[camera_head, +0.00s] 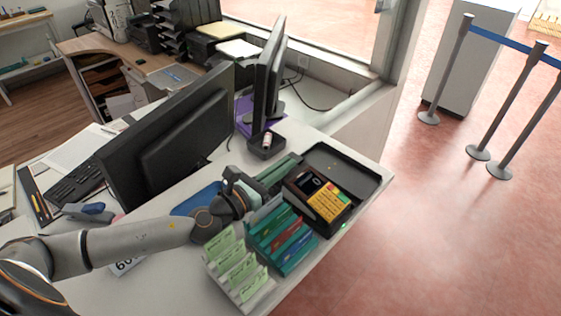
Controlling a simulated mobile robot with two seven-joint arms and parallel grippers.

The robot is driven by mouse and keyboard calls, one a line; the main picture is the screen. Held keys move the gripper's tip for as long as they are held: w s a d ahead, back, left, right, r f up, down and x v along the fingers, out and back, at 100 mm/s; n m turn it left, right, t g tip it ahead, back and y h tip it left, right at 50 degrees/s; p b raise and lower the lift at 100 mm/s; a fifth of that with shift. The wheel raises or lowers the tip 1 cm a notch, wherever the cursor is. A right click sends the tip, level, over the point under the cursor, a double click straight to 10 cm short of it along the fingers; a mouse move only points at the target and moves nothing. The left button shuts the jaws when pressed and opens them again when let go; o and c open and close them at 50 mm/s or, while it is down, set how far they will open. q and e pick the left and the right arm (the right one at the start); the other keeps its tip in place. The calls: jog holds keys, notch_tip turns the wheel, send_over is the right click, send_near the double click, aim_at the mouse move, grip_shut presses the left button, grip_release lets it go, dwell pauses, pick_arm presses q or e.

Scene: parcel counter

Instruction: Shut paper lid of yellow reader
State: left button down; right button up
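The card reader (325,204) has a yellow keypad and a small dark screen in a black body. It is at the right end of the white counter, in or against a shallow black tray (362,182). I cannot make out its paper lid or whether that is open. My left arm comes in from the left, and my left gripper (246,183) is just left of the reader, above the counter and apart from the reader. Its fingers are small and partly hidden, so their opening is unclear. My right gripper is not in view.
A rack of green, red and blue card boxes (281,240) and a pale green leaflet holder (238,272) stand in front of the reader. A large black monitor (170,140) stands behind my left arm. A small black dish (266,146) is behind the gripper.

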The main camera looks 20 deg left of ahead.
pick_arm(q)
jog(key=shift+d+f+m, duration=0.15)
jog(key=shift+m, duration=0.25)
jog(key=c, duration=1)
grip_release()
jog(key=shift+c, duration=0.2)
